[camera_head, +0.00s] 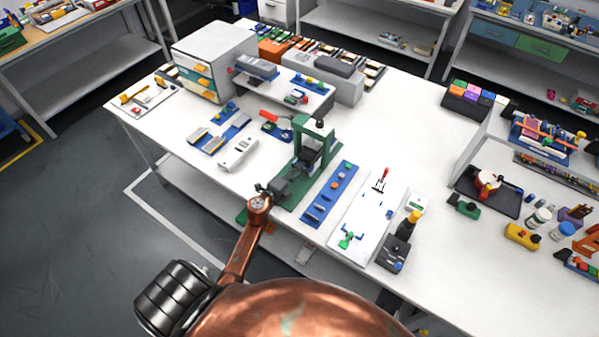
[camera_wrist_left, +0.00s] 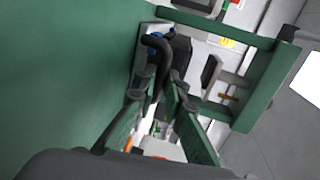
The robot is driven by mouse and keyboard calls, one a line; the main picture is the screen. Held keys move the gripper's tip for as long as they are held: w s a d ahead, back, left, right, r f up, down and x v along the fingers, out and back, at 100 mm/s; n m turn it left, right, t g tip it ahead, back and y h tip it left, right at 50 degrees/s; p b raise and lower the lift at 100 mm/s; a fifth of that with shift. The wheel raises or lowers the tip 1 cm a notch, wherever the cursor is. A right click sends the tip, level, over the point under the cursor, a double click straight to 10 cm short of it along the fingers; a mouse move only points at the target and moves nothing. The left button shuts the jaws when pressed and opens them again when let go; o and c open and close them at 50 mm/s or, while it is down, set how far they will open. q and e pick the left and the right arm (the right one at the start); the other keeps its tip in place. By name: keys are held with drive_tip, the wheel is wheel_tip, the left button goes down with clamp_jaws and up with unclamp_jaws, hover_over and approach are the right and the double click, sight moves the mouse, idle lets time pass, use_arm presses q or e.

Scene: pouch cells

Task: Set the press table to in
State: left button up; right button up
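The green press (camera_head: 311,130) stands upright on its green base near the front edge of the white table. A dark part, which I take for the press table (camera_head: 308,158), sits low inside its frame; its exact position is hard to tell. My left gripper (camera_head: 277,188) is at the front end of the press base. In the left wrist view its fingers (camera_wrist_left: 160,82) converge close to a black curved part (camera_wrist_left: 160,45) by the green frame (camera_wrist_left: 255,85). Contact and grip are unclear. My right gripper is not in view.
A blue strip with small parts (camera_head: 325,205) and a white board (camera_head: 350,232) lie right of the press. A light grey block (camera_head: 238,154) and blue trays lie left. A raised shelf (camera_head: 290,88) stands behind. Bare table shows at right centre.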

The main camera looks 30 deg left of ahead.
use_arm(q)
drive_tip(key=shift+o, duration=0.5)
drive_tip(key=shift+w, duration=0.1)
drive_tip(key=shift+s, duration=0.3)
drive_tip(key=v, duration=1.1)
drive_tip(key=shift+s+r, duration=0.1)
drive_tip(key=shift+s, duration=0.15)
